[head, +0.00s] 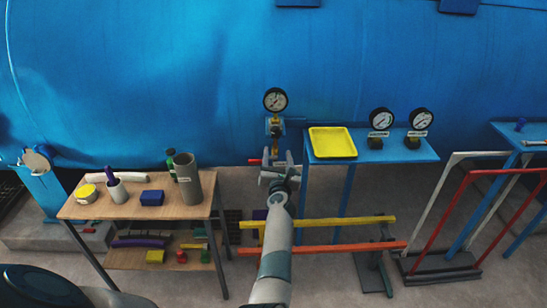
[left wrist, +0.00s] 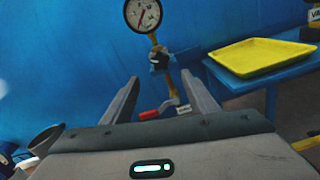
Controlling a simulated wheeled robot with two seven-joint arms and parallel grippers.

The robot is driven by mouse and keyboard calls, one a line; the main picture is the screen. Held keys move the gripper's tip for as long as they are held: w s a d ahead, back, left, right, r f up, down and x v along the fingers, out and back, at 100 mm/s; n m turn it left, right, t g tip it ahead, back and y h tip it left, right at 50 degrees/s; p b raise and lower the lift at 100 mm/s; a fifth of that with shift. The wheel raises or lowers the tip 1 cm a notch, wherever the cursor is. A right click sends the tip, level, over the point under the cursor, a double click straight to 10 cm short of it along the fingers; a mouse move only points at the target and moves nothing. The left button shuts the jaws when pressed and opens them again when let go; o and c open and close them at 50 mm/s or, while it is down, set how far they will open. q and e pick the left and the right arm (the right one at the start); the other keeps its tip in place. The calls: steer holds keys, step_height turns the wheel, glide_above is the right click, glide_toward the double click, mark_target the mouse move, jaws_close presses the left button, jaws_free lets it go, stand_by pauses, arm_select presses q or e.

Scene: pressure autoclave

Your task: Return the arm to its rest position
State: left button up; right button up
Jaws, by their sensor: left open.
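My left arm reaches forward from the bottom of the head view, and its gripper (head: 280,170) is in front of the blue tank, just below a pressure gauge (head: 275,99) on a brass fitting. In the left wrist view the gripper (left wrist: 160,77) has its two fingers spread apart with nothing held between them. The gauge (left wrist: 142,15) and its fitting show beyond the fingertips. A red-handled valve lever (left wrist: 149,115) shows between the fingers, lower down; I cannot tell whether a finger touches it. My right gripper is not in view.
A wooden table (head: 138,207) with cups, a blue block and a grey cylinder stands left of my arm. A blue stand (head: 395,151) with a yellow tray (head: 332,142) and two gauges stands right. Yellow (head: 345,221) and orange (head: 340,248) rails lie low beside the arm. Red and white frames stand far right.

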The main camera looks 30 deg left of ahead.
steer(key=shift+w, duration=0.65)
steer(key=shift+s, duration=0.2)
